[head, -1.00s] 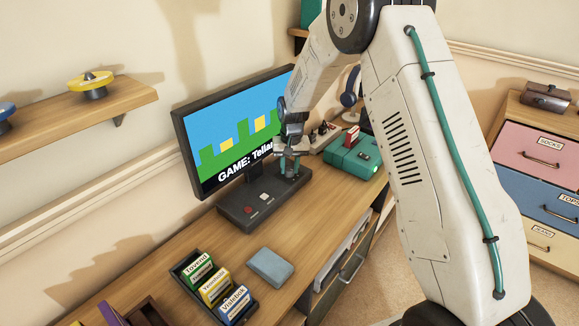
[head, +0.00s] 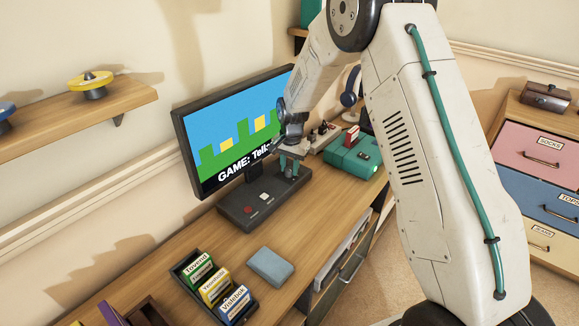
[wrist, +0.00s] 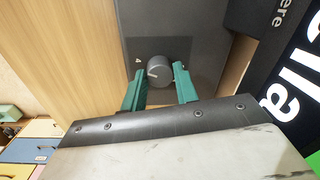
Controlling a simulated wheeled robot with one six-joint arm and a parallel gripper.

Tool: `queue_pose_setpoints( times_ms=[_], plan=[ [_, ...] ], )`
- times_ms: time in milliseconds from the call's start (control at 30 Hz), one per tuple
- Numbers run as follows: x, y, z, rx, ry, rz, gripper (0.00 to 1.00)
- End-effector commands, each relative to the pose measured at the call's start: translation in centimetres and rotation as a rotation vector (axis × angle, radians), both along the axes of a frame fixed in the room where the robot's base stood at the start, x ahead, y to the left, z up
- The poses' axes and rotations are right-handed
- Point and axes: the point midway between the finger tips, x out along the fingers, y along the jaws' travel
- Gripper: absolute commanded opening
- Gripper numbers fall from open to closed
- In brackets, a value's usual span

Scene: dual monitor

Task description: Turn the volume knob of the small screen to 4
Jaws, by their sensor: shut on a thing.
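The screen (head: 225,140) shows a blue and green game picture with the text "GAME:" and a partly covered name. In the head view my gripper (head: 290,163) hides the knob.
A teal console (head: 352,155) with a red cartridge stands just right of the base. A cartridge rack (head: 190,272) and a grey-blue box (head: 270,266) lie on the near desk (head: 150,280). Drawers (head: 540,160) stand at far right.

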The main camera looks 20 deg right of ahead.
Motion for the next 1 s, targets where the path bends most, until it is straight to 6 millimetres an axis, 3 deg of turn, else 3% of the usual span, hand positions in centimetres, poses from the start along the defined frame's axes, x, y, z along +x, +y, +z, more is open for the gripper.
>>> queue_pose_setpoints(
  times_ms=[367,400,467,767,1000],
  plan=[
    [0.1,-0.1,0.1,0.0,-0.004,-0.005,0.07],
    [0.1,-0.1,0.1,0.0,-0.004,-0.005,0.38],
    [0.1,-0.1,0.1,0.0,-0.003,-0.005,0.51],
    [0.1,0.0,0.2,-0.001,-0.002,-0.003,0.51],
    [0.0,-0.2,3.5,0.0,-0.005,-0.004,0.51]
  ],
)
